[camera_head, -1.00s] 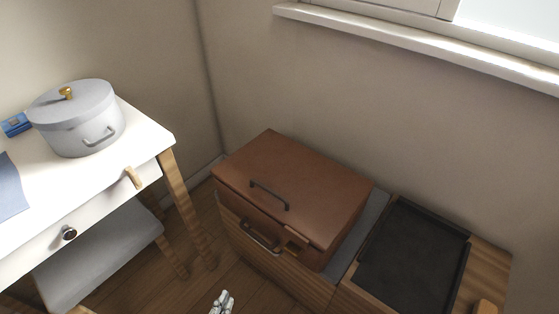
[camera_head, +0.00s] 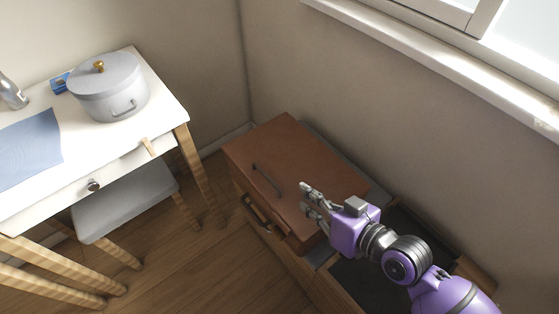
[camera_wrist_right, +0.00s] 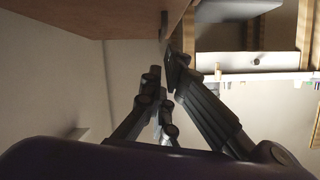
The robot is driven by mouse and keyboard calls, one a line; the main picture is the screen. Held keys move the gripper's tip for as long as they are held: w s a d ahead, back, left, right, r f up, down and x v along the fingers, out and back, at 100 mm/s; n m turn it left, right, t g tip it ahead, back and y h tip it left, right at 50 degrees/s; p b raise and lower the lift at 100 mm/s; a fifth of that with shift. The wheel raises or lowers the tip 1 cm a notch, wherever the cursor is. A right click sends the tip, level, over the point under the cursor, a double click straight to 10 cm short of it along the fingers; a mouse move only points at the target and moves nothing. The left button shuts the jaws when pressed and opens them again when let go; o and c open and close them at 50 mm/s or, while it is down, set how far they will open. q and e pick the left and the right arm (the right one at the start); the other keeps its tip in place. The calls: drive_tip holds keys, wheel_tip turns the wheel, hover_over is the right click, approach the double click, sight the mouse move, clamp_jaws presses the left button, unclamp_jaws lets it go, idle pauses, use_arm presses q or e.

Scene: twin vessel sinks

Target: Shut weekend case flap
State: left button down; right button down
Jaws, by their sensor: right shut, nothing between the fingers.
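The brown weekend case (camera_head: 290,160) sits on a low wooden cabinet against the wall. Its flap lies over the top, with a dark handle (camera_head: 267,181) on it; I cannot tell whether it is fully down. A second dark handle (camera_head: 256,213) is on the front. My right gripper (camera_head: 307,199) is shut and empty, over the right front part of the flap; touching or apart is unclear. In the right wrist view its fingers (camera_wrist_right: 164,78) are close together beside a brown panel (camera_wrist_right: 90,15), likely the case. My left gripper is not in view.
A dark tray (camera_head: 360,285) lies right of the case, partly behind my right arm. A white table (camera_head: 165,110) at left holds a grey lidded pot (camera_head: 112,92) and a blue cloth (camera_head: 30,148). A grey-topped stool (camera_head: 125,205) is under it. Floor in front is clear.

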drive_tip(key=w+a+r+t+y, duration=0.1)
drive_tip(key=w+r, duration=0.3)
drive_tip(key=x, duration=0.3)
drive_tip(key=f+x, duration=0.1)
drive_tip(key=x, duration=0.3)
drive_tip(key=f+x, duration=0.1)
drive_tip(key=x, duration=0.2)
drive_tip(key=shift+s+a+f+b, duration=0.1)
drive_tip(key=shift+s+f+b, duration=0.05)
drive_tip(key=shift+f+b, duration=0.15)
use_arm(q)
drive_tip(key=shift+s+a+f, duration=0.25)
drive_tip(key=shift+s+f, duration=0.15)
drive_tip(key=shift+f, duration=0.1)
use_arm(e)
drive_tip(key=shift+s+a+f, duration=0.15)
drive_tip(key=shift+f, duration=0.45)
